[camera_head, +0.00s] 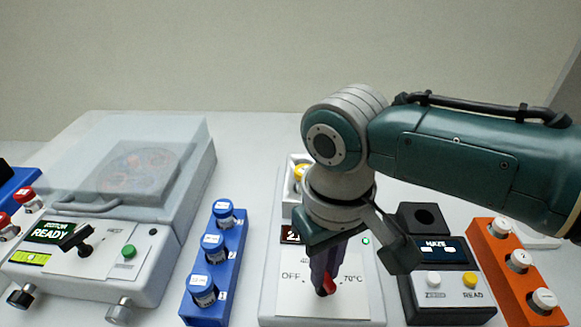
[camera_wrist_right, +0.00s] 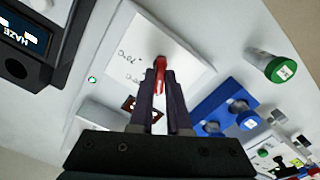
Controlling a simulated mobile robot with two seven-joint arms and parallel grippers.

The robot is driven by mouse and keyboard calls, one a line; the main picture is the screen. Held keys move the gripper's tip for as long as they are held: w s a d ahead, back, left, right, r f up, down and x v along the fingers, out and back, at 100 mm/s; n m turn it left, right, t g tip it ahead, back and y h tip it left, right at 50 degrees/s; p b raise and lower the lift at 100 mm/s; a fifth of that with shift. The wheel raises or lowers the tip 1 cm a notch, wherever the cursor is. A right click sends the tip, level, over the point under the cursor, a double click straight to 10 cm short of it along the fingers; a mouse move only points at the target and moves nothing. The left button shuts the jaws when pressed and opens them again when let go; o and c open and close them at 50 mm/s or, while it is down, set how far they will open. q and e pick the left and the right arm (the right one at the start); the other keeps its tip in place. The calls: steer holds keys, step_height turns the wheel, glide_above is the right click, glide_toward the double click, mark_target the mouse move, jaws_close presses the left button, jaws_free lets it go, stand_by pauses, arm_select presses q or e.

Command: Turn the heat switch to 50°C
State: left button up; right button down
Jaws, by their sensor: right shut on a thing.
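The heat switch is a red knob (camera_head: 327,284) on the white front plate of a heater unit (camera_head: 268,290). The plate reads OFF to the left of the knob and 70°C to the right; other labels are hidden by my arm. My right gripper (camera_head: 325,275) points down over the plate, and its dark fingers are shut on the red knob. The knob also shows between the fingertips in the right wrist view (camera_wrist_right: 161,68). A small display above the plate is mostly covered by my gripper. A green light (camera_head: 366,240) is lit beside it. My left gripper is not in view.
A blue rack (camera_head: 219,270) with capped vials stands left of the heater. A centrifuge-like machine (camera_head: 150,270) reading READY is farther left. The HAZE meter (camera_head: 450,295) and an orange rack (camera_head: 505,275) with white-capped vials stand on the right.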

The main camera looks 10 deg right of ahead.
steer(key=shift+m+p, duration=0.35)
steer(key=shift+m, duration=0.55)
steer(key=c, duration=0.9)
jaws_free()
